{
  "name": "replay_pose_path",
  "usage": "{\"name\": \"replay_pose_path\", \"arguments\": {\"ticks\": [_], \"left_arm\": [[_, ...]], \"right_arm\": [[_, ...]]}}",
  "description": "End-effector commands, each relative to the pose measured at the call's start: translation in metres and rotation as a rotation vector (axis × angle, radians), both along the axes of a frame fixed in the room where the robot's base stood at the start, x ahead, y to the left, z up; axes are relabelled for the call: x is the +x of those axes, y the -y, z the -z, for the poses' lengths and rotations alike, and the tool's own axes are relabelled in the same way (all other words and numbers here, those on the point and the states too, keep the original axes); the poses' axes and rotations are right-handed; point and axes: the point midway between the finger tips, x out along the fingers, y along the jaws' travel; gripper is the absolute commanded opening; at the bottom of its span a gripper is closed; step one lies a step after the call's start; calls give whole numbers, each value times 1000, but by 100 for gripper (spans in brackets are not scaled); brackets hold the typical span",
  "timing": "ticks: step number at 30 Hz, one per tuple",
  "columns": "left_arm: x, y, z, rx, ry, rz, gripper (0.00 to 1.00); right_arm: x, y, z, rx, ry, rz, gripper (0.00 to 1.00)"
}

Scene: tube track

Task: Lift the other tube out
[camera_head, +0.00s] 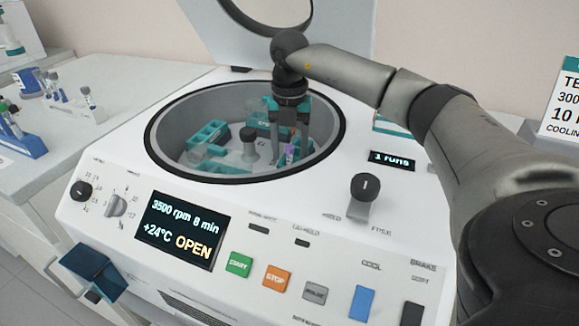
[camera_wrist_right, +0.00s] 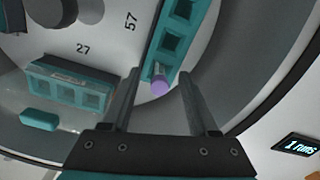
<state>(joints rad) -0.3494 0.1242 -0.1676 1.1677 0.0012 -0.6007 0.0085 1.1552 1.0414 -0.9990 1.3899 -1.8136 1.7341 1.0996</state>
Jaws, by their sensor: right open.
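A purple-capped tube (camera_wrist_right: 160,86) sits in the end slot of a teal bucket (camera_wrist_right: 157,66) in the centrifuge bowl. In the head view its purple cap (camera_head: 290,150) shows low at the bowl's right side. My right gripper (camera_wrist_right: 158,75) points down into the bowl, open, with its two fingers on either side of the purple cap and apart from it. In the head view the right gripper (camera_head: 292,140) partly hides the tube. A second teal bucket (camera_wrist_right: 68,90) shows no tube in its visible slots. My left gripper is not in view.
The centrifuge bowl's dark rim (camera_head: 160,165) surrounds the right gripper, and the lid (camera_head: 215,25) stands open behind. The rotor hub (camera_head: 249,140) rises in the middle. A blue rack (camera_head: 22,140) and other tubes stand on the left counter.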

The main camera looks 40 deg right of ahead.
Motion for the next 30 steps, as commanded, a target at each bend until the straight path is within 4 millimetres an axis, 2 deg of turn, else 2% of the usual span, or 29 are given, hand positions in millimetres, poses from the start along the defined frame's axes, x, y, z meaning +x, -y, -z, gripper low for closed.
{"name": "replay_pose_path", "arguments": {"ticks": [4,19,30], "left_arm": [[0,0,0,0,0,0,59],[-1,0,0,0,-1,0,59],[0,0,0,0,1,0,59]], "right_arm": [[0,0,0,0,0,0,58],[0,0,-1,0,0,0,2],[0,0,-2,1,1,0,0]]}}
